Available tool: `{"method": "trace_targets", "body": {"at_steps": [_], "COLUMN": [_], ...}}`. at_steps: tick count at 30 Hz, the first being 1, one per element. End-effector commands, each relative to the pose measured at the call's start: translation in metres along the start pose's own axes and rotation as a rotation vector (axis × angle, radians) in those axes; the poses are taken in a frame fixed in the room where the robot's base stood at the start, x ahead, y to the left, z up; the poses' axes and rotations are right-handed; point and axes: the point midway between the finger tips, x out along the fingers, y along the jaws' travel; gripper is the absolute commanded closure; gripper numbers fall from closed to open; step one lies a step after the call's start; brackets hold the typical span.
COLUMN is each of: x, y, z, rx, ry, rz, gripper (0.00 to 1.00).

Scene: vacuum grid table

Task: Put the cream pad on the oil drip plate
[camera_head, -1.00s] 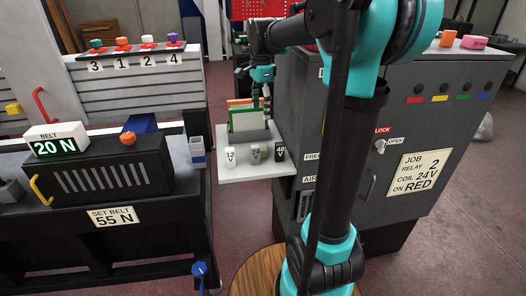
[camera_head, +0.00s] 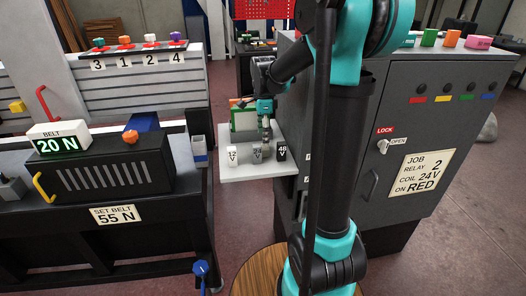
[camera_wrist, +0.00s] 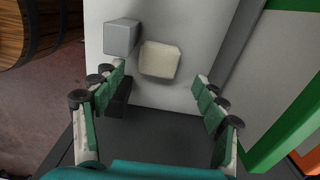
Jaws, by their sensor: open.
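A small cream block (camera_wrist: 160,60), which looks like the cream pad, lies on the light grey shelf (camera_wrist: 185,20) in the wrist view. My gripper (camera_wrist: 160,79) is open and empty, with one finger on either side of the lower end of the cream block's line; the block shows just beyond the fingertips. In the head view my gripper (camera_head: 266,150) points down over the shelf (camera_head: 250,174), and the cream block cannot be made out there. I cannot identify an oil drip plate in either view.
A grey block (camera_wrist: 120,38) and a black block (camera_wrist: 118,97) stand left of the cream block. Green-edged panels (camera_wrist: 285,85) rise at the right. A grey cabinet (camera_head: 375,110) adjoins the shelf.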

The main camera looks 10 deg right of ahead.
Motion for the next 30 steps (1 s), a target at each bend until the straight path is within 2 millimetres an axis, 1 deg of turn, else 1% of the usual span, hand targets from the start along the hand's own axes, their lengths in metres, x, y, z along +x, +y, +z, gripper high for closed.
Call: {"method": "trace_targets", "body": {"at_steps": [5,12,15,23,26,30], "x": [0.011,0.044,0.052,0.055,0.055,0.055], "y": [0.0,0.002,0.003,0.003,0.003,0.003], "z": [0.001,0.002,0.002,0.002,0.002,0.002], "rx": [0.0,0.0,0.0,-0.001,-0.001,-0.001], "ry": [0.0,0.0,0.0,0.0,0.0,0.0], "rz": [0.0,0.0,0.0,0.001,0.001,0.001], "gripper": [0.28,0.28,0.28,0.28,0.38,0.55]}}
